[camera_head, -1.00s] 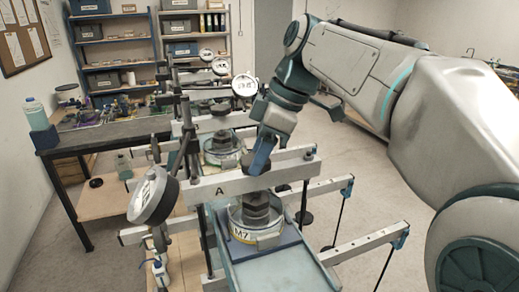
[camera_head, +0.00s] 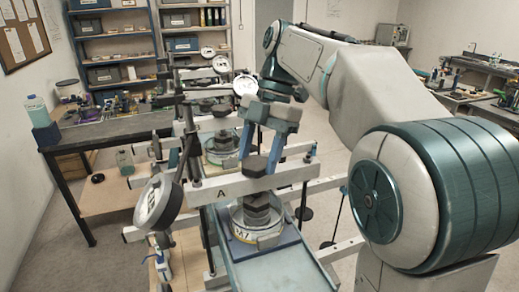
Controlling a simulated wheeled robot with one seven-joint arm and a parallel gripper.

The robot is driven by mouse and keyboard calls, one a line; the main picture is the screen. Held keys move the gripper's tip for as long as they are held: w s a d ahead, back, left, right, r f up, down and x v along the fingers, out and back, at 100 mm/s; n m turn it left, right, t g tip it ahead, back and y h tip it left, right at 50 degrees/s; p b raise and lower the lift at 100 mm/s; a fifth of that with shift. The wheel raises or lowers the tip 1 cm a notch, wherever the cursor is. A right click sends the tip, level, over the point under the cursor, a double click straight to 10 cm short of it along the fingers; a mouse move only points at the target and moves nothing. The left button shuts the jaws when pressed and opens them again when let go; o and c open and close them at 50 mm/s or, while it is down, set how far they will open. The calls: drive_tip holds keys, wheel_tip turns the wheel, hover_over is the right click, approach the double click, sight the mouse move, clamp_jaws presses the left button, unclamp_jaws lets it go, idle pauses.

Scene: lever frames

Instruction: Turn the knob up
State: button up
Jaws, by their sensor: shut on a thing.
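The knob (camera_head: 256,167) is a dark, faceted piece at the top of the nearest lever frame, by the grey beam marked A (camera_head: 223,189). Below the beam, a dark stepped stack (camera_head: 256,212) stands in a round ring cell labelled M7 (camera_head: 243,234). My gripper (camera_head: 259,161) comes down from above with its two blue fingers on either side of the knob. It is shut on the knob. The far faces of the knob and the exact finger contact are hidden.
A round dial gauge (camera_head: 157,201) is tilted at the left of the frame. More lever frames with dials (camera_head: 245,84) stand behind. A dark workbench (camera_head: 95,133) is at the left and shelves (camera_head: 110,45) are at the back. Floor at the lower left is clear.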

drive_tip(key=shift+a+n+g+h+p, duration=0.1)
drive_tip(key=shift+n+g+h+p, duration=0.35)
drive_tip(key=shift+n, duration=1.05)
drive_tip(key=o, duration=1)
drive_tip(key=shift+c, duration=0.2)
